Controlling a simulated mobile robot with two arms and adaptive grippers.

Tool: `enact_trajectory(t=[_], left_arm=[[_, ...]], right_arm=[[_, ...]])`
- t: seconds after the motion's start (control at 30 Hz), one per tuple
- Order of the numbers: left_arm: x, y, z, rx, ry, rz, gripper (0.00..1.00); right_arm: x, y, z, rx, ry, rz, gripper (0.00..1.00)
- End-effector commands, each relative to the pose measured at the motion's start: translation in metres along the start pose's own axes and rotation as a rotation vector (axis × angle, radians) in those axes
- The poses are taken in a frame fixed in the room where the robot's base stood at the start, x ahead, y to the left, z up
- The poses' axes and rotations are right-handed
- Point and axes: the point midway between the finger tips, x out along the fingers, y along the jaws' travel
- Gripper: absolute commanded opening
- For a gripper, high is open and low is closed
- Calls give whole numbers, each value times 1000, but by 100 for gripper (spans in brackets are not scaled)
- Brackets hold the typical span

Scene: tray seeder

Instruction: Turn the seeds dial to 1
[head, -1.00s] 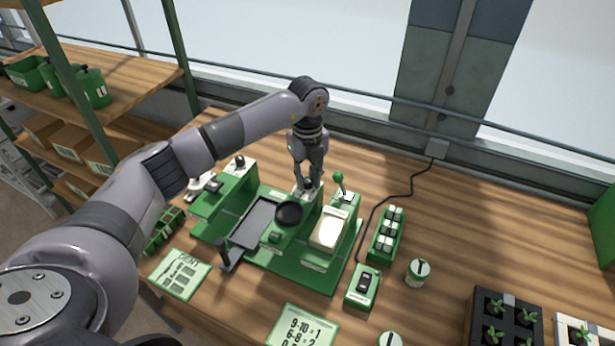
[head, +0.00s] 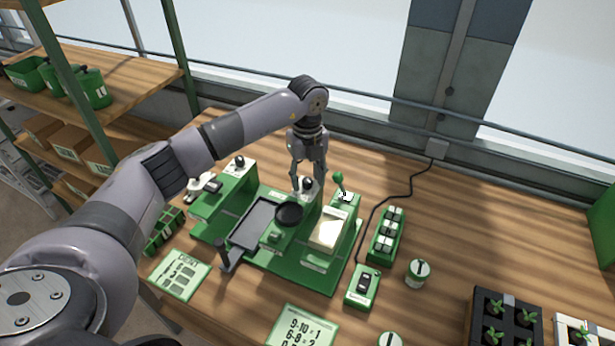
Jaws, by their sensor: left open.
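The green tray seeder (head: 310,265) stands on the wooden bench. A black dial knob (head: 307,183) on a white plate sits at its back middle. A second black knob (head: 239,161) tops the left block. Labels and pointer marks are too small to read, so I cannot tell which is the seeds dial or its setting. My left gripper (head: 309,188) points down over the middle knob, open, with its fingers apart on either side of it. I cannot tell whether a finger touches it. My right gripper is not in view.
A green-topped lever (head: 339,183) stands just right of the gripper. A black round dish (head: 289,214) and a lit panel (head: 329,231) lie in front. A switch box (head: 363,286) and a block of white buttons (head: 387,236) are to the right. The bench behind is clear.

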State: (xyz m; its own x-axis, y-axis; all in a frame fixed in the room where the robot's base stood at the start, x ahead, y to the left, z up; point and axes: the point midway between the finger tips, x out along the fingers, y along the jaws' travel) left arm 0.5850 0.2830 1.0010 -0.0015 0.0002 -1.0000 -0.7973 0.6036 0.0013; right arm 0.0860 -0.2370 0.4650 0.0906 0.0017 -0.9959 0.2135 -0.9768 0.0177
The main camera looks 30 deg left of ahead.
Motion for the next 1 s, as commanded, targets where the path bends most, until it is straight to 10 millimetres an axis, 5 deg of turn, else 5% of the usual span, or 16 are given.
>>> enact_trajectory(t=[0.53,1.0], left_arm=[[-101,-1,1,-1,-2,-4,42],[-118,0,0,0,0,-2,42]], right_arm=[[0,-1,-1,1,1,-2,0],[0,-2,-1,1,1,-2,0]])
